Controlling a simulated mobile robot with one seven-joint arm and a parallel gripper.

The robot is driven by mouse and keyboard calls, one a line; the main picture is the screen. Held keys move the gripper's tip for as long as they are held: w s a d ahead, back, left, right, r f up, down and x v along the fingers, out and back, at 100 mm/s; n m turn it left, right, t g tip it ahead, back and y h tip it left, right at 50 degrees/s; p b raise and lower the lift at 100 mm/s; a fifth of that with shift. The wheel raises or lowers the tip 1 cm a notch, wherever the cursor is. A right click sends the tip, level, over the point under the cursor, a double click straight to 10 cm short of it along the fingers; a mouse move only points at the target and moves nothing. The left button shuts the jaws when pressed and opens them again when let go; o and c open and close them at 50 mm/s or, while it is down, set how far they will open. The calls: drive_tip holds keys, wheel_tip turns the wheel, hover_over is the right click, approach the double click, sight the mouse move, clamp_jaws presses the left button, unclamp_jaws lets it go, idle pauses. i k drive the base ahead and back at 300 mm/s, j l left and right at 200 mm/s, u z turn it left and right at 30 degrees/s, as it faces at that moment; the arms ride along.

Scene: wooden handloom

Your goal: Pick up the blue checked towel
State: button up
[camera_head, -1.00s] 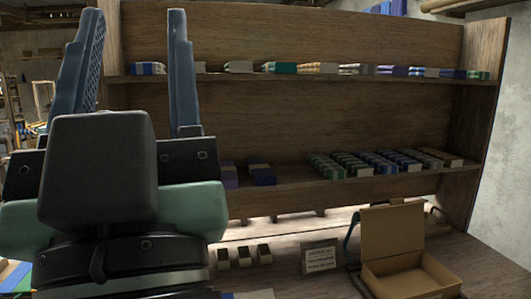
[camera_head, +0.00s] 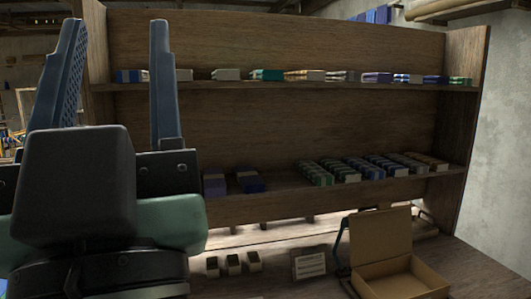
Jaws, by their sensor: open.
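My gripper (camera_head: 117,28) is open and empty, its two blue-grey fingers pointing up in front of the left part of the wooden shelf. Folded cloths lie in rows on two shelf boards. Blue and whitish folded cloths (camera_head: 132,76) lie at the left end of the upper board, partly behind the gripper. Dark blue folded cloths (camera_head: 250,182) lie on the lower board, right of the gripper. Blue and white cloths (camera_head: 365,168) lie in rows farther right on it. The checked pattern is too small to make out, so I cannot tell which is the blue checked towel.
An open cardboard box (camera_head: 398,280) stands on the table at the lower right. A small sign (camera_head: 310,265) and several small dark blocks (camera_head: 233,263) stand left of it. The shelf's right side panel (camera_head: 468,130) is near a pale wall.

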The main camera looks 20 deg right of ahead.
sight(367, 170)
drive_tip(key=i+l, duration=0.15)
drive_tip(key=l, duration=0.3)
drive_tip(key=i+l, duration=0.2)
drive_tip(key=l, duration=0.25)
drive_tip(key=i+l+u, duration=0.1)
drive_tip(key=l, duration=0.35)
drive_tip(key=i+l, duration=0.2)
drive_tip(key=l, duration=0.25)
drive_tip(key=i+l, duration=0.15)
drive_tip(key=l, duration=0.3)
drive_tip(key=i+l, duration=0.15)
drive_tip(key=l, duration=0.3)
drive_tip(key=i+l+u, duration=0.1)
drive_tip(key=l, duration=0.35)
drive_tip(key=i+l, duration=0.15)
drive_tip(key=l, duration=0.35)
